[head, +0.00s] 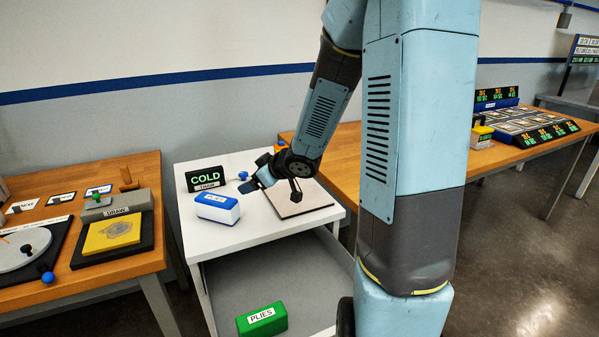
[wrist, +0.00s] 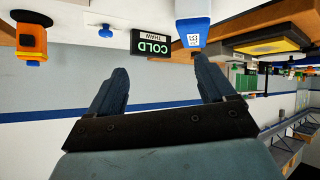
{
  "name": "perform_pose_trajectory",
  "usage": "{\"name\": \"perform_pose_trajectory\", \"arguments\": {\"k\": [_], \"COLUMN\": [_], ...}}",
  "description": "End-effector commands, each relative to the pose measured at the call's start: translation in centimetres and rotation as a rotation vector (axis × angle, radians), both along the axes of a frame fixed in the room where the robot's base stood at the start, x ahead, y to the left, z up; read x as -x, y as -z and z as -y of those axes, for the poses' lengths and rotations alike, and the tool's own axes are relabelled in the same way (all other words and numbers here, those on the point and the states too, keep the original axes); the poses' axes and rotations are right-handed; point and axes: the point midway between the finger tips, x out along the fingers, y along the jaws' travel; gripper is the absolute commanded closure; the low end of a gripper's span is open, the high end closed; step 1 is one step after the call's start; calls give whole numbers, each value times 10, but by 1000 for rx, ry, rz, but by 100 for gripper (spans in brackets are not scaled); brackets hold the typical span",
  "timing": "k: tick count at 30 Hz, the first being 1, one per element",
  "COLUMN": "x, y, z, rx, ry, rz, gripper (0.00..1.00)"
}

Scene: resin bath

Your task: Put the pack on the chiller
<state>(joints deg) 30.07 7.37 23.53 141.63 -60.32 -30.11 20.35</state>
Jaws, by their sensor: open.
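A white pack with a blue lid, labelled PLIES (head: 217,207), lies on the white stand (head: 235,238), in front of a black sign reading COLD THAW (head: 206,179). A green block (head: 262,320), also labelled PLIES, lies on the grey level below. I cannot tell for certain which part is the chiller; a flat beige plate (head: 300,205) lies on the stand under my arm. My gripper (head: 262,180) is open and empty, above the stand and right of the white pack. In the wrist view, fingers (wrist: 163,72) are spread, with the pack (wrist: 193,32) beyond the right finger and the sign (wrist: 154,45) between them.
An orange device (head: 280,147) stands at the stand's back, partly behind my arm. A wooden bench with a yellow pad (head: 112,232) is at left. Another bench at right holds a rack of trays (head: 525,122). My arm hides part of the stand's right side.

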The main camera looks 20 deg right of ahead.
Motion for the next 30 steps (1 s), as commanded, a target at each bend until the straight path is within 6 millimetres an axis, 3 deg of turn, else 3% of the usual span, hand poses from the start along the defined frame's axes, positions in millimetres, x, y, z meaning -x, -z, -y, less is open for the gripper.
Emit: {"name": "perform_pose_trajectory", "arguments": {"k": [8,14,22,30], "x": [16,45,100,170], "y": [-47,-81,-120,-145], "z": [35,56,70,66], "rx": [180,246,252,181], "ry": [229,387,563,669], "rz": [-7,-38,-116,-237], "gripper": [17,17,17,17]}}
